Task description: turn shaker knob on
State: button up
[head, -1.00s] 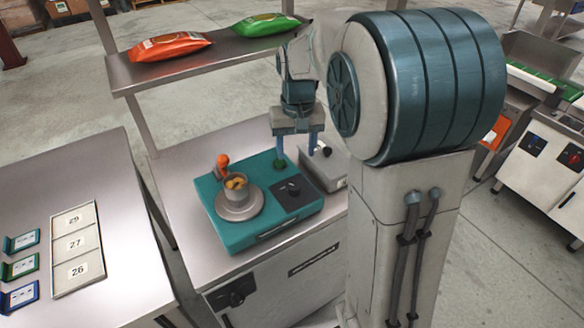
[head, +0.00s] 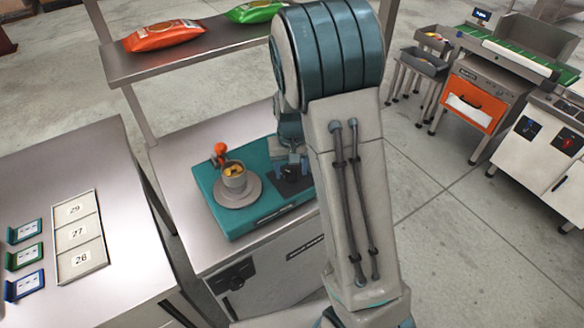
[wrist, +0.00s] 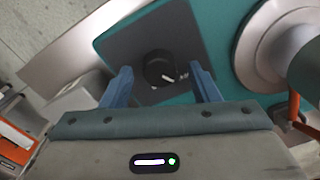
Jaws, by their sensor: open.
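The shaker (head: 248,224) is a teal box on the steel bench, with a round grey plate (head: 238,201) holding a metal cup (head: 234,178) of yellow-orange pieces. Its dark control panel is partly hidden by my arm in the head view. In the wrist view the panel (wrist: 125,45) carries a round black knob (wrist: 158,68) with a white mark pointing to the lower right. My gripper (wrist: 160,80) is open over the panel, one blue finger on each side of the knob. I see a gap on both sides; the height above the panel is unclear.
An orange-handled part (head: 219,150) stands behind the cup. A steel shelf (head: 185,62) with orange and green bags (head: 163,35) is above the bench. A side table (head: 120,220) at left holds numbered cards.

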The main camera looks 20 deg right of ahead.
jog(key=shift+f, duration=0.3)
jog(key=c, duration=1)
jog(key=shift+o, duration=0.2)
